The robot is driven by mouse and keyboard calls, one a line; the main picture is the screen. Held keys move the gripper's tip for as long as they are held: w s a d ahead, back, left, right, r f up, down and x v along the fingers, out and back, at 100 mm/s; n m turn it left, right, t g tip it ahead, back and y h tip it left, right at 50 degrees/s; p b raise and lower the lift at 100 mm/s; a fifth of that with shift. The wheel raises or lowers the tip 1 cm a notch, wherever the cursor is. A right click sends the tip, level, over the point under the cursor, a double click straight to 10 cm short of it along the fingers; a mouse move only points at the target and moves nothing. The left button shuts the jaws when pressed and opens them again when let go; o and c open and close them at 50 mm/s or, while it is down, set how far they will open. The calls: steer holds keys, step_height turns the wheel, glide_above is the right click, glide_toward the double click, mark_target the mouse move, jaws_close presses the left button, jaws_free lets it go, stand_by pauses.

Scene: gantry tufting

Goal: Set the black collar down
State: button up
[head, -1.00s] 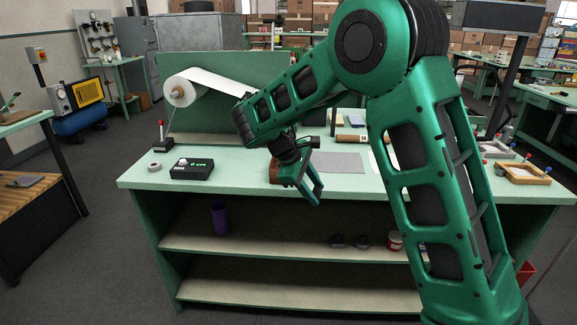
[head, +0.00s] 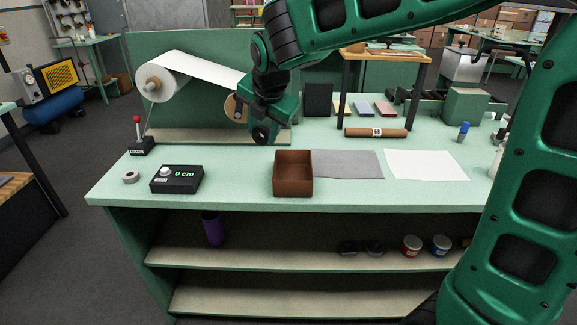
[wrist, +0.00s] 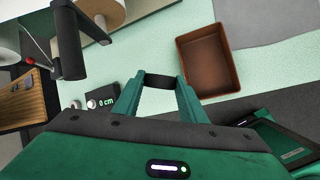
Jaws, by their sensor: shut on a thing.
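My gripper (head: 263,120) hangs above the table, left of and behind the brown box in the head view. It is shut on the black collar (head: 261,134), which shows dark and round at its fingertips. In the wrist view the collar (wrist: 160,82) is a short black band between the two green fingers. It is held clear of the tabletop. The open brown box (head: 293,186) stands near the table's front edge; in the wrist view its inside (wrist: 207,62) looks empty, and it lies to the right of the collar.
A white paper roll (head: 158,82) stands behind. A grey sheet (head: 347,164) and white sheet (head: 426,164) lie right of the box. Green tabletop between is bare.

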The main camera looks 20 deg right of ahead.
steer(key=shift+w+d+f, duration=0.5)
steer(key=shift+d+f, duration=1.1)
steer(key=shift+f, duration=0.15)
steer(key=shift+w+d+f, duration=0.55)
steer(key=shift+d+f, duration=1.1)
steer(key=shift+f, duration=0.1)
steer(key=shift+w+d+f, duration=0.5)
steer(key=shift+d+f, duration=1.1)
steer(key=shift+f, duration=0.15)
steer(key=shift+f, duration=0.1)
steer(key=shift+f, duration=0.35)
steer(key=shift+f, duration=0.2)
steer(key=o, duration=1.1)
steer(key=shift+c, duration=0.2)
steer(key=shift+r, duration=0.15)
steer(key=shift+r, duration=0.35)
steer(key=v, duration=1.2)
steer(key=shift+r, duration=0.15)
